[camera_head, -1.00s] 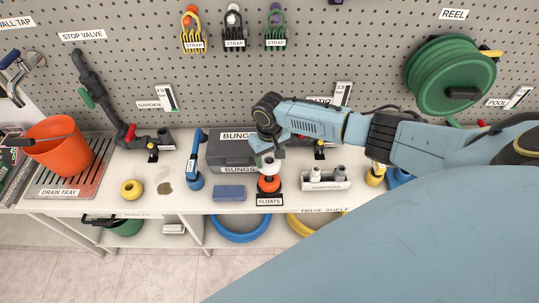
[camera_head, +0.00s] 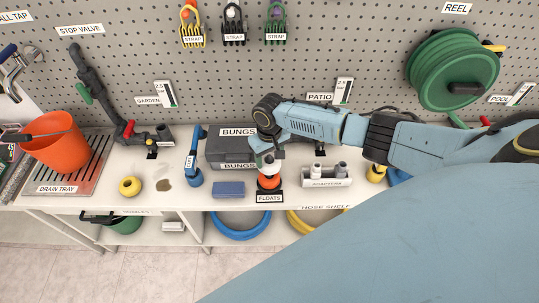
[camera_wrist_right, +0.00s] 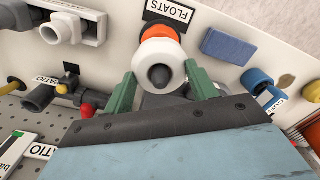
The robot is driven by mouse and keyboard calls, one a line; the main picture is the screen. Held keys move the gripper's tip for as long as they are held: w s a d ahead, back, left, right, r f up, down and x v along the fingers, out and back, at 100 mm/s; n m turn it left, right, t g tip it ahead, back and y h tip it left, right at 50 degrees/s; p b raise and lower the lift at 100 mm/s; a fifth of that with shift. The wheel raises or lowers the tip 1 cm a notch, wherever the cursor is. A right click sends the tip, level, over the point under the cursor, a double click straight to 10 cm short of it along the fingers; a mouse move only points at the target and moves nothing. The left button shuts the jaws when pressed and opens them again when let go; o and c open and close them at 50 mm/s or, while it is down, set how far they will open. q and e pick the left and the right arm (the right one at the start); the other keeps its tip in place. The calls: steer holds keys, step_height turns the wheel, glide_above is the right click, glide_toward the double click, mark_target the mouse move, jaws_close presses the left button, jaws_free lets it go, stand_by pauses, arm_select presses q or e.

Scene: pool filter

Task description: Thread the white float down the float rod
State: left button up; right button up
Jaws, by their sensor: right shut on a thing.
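The white float (camera_head: 270,168) is a pale ring just above the orange float (camera_head: 269,181) at the stand labelled FLOATS (camera_head: 269,197). My right gripper (camera_head: 268,161) comes down from above and is shut on the white float. In the right wrist view, the green fingers grip the white float (camera_wrist_right: 148,55) from both sides. The dark rounded tip of the float rod (camera_wrist_right: 160,77) shows inside its hole, so the ring is around the rod. The orange float (camera_wrist_right: 158,30) shows just beyond it. The lower rod is hidden. My left gripper is not in view.
A grey BUNGS box (camera_head: 228,150) stands close behind and left of the floats. A blue block (camera_head: 229,189) lies to the left, and a white ADAPTORS holder (camera_head: 327,183) stands to the right. The shelf's front edge is just in front of the stand.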

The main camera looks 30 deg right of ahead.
mark_target(269, 162)
steer(key=shift+f+b, duration=1)
steer(key=shift+f, duration=0.55)
steer(key=o, duration=1.2)
steer(key=shift+c, duration=0.2)
steer(key=shift+r, duration=0.1)
step_height(269, 162, up, 5)
steer(key=p, duration=0.5)
steer(key=shift+p, duration=0.35)
